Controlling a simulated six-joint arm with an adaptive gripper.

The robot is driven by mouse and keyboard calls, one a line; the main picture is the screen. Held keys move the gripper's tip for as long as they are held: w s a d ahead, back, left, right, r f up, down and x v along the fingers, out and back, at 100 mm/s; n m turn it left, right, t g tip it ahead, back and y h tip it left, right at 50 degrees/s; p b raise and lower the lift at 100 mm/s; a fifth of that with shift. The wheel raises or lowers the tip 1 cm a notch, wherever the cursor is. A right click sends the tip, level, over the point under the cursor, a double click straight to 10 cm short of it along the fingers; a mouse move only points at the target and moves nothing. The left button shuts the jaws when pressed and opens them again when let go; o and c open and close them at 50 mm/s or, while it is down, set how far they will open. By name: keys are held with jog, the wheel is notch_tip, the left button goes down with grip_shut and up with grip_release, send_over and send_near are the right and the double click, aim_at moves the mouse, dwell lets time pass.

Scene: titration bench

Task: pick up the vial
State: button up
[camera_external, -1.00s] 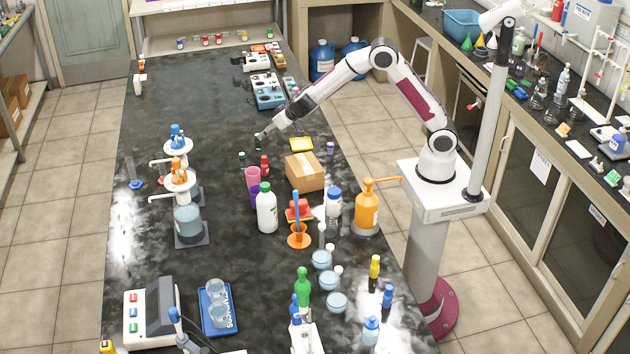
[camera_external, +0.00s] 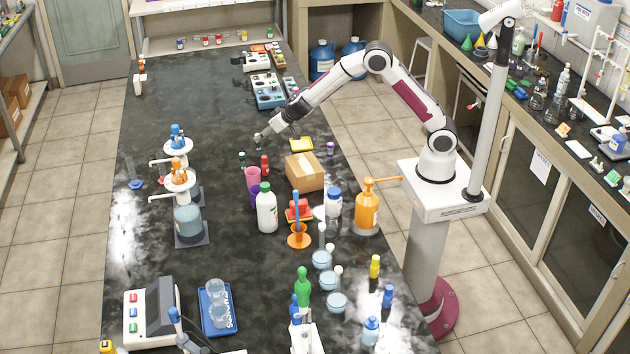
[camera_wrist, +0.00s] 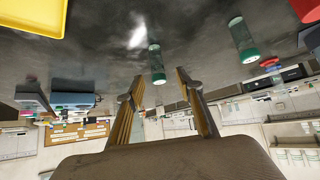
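A clear vial with a green cap (camera_wrist: 156,65) appears in the wrist view just past the gap between my fingertips. A second green-capped vial (camera_wrist: 243,42) is to its right in that view. In the outside view, one green-capped vial (camera_external: 242,158) stands on the dark bench, and another small vial (camera_external: 257,144) shows close below my gripper (camera_external: 258,137). In the wrist view my gripper (camera_wrist: 160,80) is open, its two fingers apart with nothing between them. I cannot tell how far the tips are from the nearest vial.
A red bottle (camera_external: 265,166), a pink cup (camera_external: 253,176), a cardboard box (camera_external: 304,172) and a yellow tray (camera_external: 301,144) are near my gripper. The yellow tray is also at the wrist view's upper left (camera_wrist: 32,15). The bench behind and left of the vials is clear.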

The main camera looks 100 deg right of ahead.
jog(key=shift+x, duration=2.55)
jog(key=shift+s+d, duration=0.1)
jog(key=shift+d, duration=0.05)
grip_shut()
